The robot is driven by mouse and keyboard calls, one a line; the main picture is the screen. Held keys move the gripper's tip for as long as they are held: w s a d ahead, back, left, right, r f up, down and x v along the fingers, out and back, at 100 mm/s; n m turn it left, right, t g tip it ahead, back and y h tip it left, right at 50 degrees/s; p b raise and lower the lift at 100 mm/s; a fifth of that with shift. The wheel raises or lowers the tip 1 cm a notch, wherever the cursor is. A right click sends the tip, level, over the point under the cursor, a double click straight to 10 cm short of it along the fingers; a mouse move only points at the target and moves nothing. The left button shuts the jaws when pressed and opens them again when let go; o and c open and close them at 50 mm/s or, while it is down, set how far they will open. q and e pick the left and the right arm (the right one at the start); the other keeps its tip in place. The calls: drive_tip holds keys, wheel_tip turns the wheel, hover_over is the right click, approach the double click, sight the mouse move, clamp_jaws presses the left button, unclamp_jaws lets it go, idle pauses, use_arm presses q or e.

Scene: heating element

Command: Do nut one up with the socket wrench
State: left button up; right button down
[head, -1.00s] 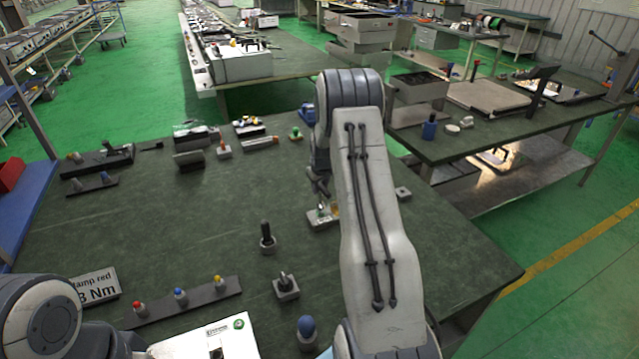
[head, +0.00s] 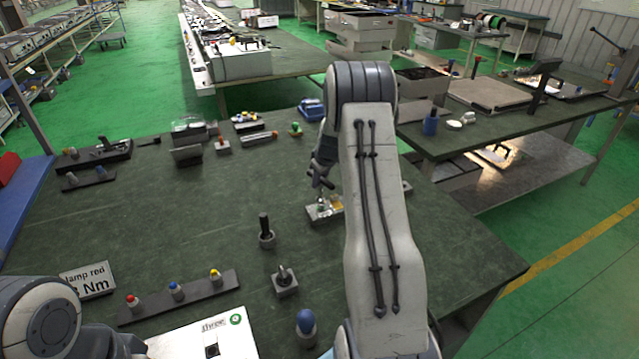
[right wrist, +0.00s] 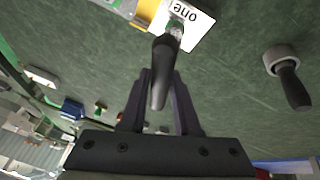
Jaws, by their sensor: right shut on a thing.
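My right gripper (right wrist: 158,98) is shut on a dark-handled tool, the socket wrench (right wrist: 163,75). In the right wrist view its far end meets a greenish socket or nut (right wrist: 175,27) beside a white label reading "one" (right wrist: 190,22); I cannot tell how fully it is seated. In the head view the right gripper (head: 320,180) is above a small light block (head: 322,211) with a yellowish part, right of the table's middle. The nut itself is mostly hidden by the tool. My left arm shows at the lower left, with its gripper out of view.
On the green table (head: 130,225) stand a black-handled tool in a round base (head: 265,232), a square grey holder (head: 285,281), a blue-topped piece (head: 306,322) and a rack with coloured caps (head: 178,297). Several small parts line the back edge. The left middle is clear.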

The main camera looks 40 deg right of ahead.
drive_tip(key=shift+b, duration=0.45)
idle(0.8)
drive_tip(key=shift+f+b, duration=1.1)
idle(0.3)
drive_tip(key=shift+r+p, duration=0.15)
drive_tip(key=shift+p, duration=0.45)
drive_tip(key=shift+m+h+p, duration=0.5)
drive_tip(key=shift+m+p, duration=0.7)
drive_tip(key=shift+p, duration=1.7)
drive_tip(key=shift+g, duration=0.3)
drive_tip(key=shift+m+h, duration=0.3)
drive_tip(key=shift+m, duration=0.4)
drive_tip(key=shift+d, duration=0.1)
